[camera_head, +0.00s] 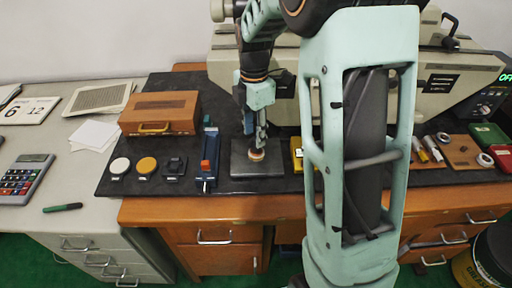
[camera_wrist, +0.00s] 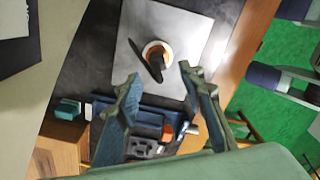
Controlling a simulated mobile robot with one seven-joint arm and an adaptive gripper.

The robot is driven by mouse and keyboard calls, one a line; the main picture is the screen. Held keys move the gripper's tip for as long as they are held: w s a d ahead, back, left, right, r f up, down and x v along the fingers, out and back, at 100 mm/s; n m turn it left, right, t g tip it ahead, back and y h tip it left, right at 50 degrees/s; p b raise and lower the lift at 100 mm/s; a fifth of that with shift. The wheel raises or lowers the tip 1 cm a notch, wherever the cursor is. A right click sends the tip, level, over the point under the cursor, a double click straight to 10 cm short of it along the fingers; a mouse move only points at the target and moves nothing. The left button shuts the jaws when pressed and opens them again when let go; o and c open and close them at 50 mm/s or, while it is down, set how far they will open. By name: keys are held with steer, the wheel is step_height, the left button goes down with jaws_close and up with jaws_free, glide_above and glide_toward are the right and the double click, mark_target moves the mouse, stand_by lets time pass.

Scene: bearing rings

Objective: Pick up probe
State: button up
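A small round piece, which I take to be the probe (camera_wrist: 157,55), stands on a flat grey plate (camera_wrist: 195,30). It has a pale rim, an orange-brown body and a dark upper part with a dark shadow beside it. In the head view its base shows on the plate (camera_head: 240,172), just under my gripper (camera_head: 256,138). In the wrist view my gripper (camera_wrist: 159,75) is open. Its two fingers are apart, with the piece seen just beyond the gap between their tips. Nothing is between the fingers; whether they touch the piece I cannot tell.
A yellow item (camera_head: 297,152) is close right. A large machine (camera_head: 450,78) stands behind.

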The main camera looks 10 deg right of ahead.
step_height(320, 180, down, 5)
steer(key=shift+w+d+f, duration=0.1)
steer(key=shift+f, duration=0.05)
jaws_close()
stand_by(0.4)
